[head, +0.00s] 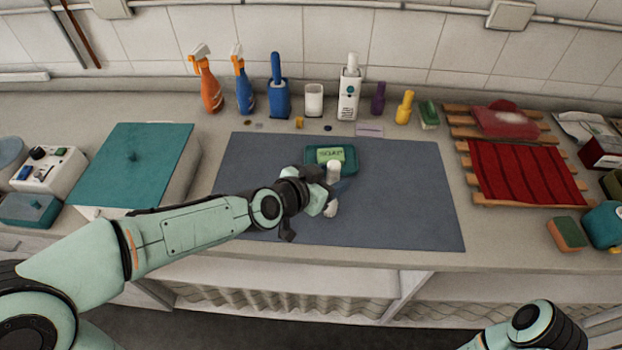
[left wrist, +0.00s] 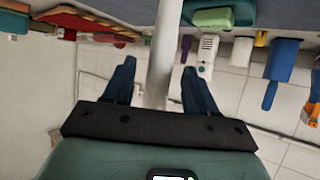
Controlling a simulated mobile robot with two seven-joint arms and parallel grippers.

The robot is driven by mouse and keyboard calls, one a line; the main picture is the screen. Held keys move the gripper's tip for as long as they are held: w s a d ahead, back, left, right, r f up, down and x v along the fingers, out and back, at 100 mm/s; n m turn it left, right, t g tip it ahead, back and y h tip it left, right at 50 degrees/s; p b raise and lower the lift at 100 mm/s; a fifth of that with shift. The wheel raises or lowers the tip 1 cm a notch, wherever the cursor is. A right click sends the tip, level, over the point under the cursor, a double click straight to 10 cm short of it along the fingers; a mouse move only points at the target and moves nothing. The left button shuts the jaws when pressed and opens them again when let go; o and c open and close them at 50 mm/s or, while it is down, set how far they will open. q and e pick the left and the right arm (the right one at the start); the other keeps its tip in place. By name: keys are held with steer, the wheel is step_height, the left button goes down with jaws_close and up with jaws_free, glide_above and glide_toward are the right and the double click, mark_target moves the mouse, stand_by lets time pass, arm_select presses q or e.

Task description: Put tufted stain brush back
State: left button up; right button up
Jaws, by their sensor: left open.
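A white-handled brush, which looks like the tufted stain brush (head: 333,172), is at my left gripper (head: 337,190), over the grey mat. Its white end shows above the gripper and a pale end shows below; the middle is hidden. In the left wrist view the pale handle (left wrist: 161,50) runs between the two blue fingers of the left gripper (left wrist: 158,68). The fingers are open, one on each side of the handle; I cannot tell whether either touches it. My right gripper is out of view; only part of my right arm shows at the lower right.
A green tray (head: 350,171) with a green soap bar (head: 330,155) lies just behind the gripper. Along the wall stand spray bottles, a blue brush holder (head: 279,100), a white cup (head: 313,98) and a white bottle (head: 348,100). The mat's right half (head: 410,200) is clear.

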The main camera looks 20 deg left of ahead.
arm_select(q)
steer(key=p+v, duration=0.1)
steer(key=v, duration=0.7)
steer(key=shift+f, duration=0.1)
